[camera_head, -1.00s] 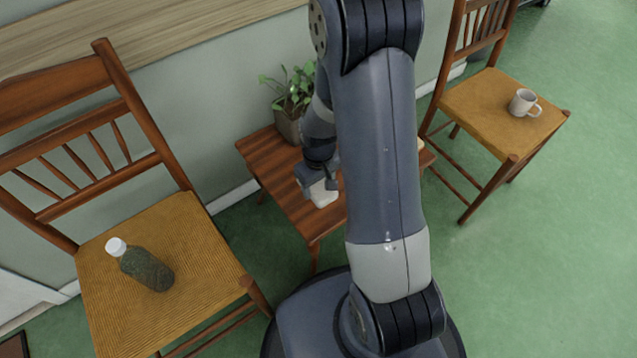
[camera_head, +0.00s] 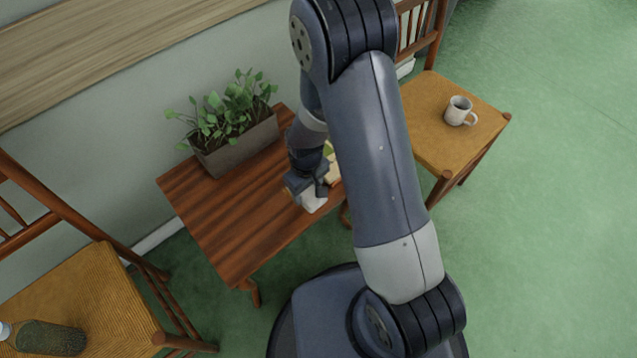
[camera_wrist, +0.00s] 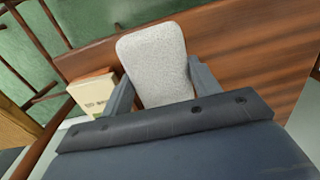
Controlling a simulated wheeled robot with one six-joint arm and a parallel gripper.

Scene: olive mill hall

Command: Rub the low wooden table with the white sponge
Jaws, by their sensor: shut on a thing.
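The low wooden table (camera_head: 228,218) stands against the wall, with its reddish-brown top largely bare at the left and front. My gripper (camera_head: 309,192) is over the table's front right part, pointing down. It is shut on the white sponge (camera_head: 315,203), whose lower end shows below the fingers at the tabletop. In the wrist view the sponge (camera_wrist: 157,62) stands out between the two fingers, in front of the wood top (camera_wrist: 240,50). Whether the sponge touches the wood is hard to tell.
A planter with green leaves (camera_head: 236,146) stands at the table's back. Books (camera_wrist: 94,93) lie close to the sponge, partly hidden by my arm in the head view. A chair with a mug (camera_head: 458,111) is at right. Another chair (camera_head: 88,300) with a bottle (camera_head: 52,338) is at left.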

